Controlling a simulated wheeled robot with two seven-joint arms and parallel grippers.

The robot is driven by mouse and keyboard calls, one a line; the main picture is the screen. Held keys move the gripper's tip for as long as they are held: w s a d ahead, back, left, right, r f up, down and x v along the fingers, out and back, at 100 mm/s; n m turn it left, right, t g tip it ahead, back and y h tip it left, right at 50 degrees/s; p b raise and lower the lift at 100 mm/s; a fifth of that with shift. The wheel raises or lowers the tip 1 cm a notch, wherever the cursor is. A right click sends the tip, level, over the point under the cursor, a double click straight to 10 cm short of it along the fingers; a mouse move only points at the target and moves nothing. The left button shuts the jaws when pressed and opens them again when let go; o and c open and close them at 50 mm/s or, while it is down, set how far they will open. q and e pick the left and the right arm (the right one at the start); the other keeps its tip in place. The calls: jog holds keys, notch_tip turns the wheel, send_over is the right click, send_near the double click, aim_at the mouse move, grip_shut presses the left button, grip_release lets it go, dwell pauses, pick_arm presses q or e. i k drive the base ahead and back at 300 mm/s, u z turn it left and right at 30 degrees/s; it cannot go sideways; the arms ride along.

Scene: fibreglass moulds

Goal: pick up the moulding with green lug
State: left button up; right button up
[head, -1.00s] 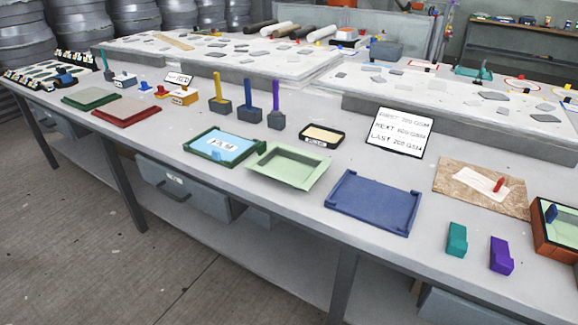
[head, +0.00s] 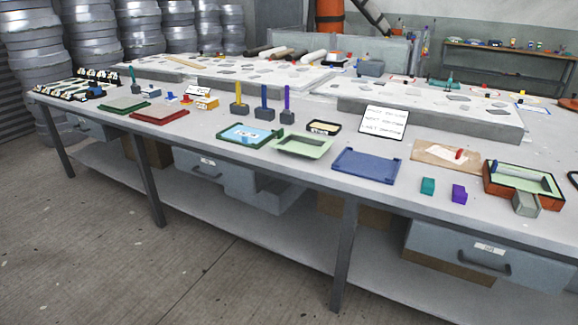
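A pale green tray-shaped moulding (head: 303,146) lies near the front edge of the long table, between a green-edged mould with a light blue inside (head: 226,138) and a flat blue mould (head: 366,165). An orange-brown box-like mould (head: 496,187) at the right holds a pale green layer (head: 512,171) with a small blue piece on it. At this size I cannot tell which moulding carries a green lug. Neither of my grippers is in view.
A teal block (head: 428,186), a purple block (head: 459,194) and a grey block (head: 525,204) stand near the front edge at the right. A white sign (head: 384,122) stands behind the blue mould. Blue, yellow and purple upright handles stand at the middle. The floor (head: 170,270) in front is clear.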

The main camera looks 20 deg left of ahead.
aim_at(300, 146)
jog(key=u, duration=0.9)
jog(key=i, duration=0.45)
jog(key=u, duration=0.75)
jog(key=i, duration=1)
jog(key=z, duration=0.7)
jog(key=i, duration=0.95)
jog(key=z, duration=0.8)
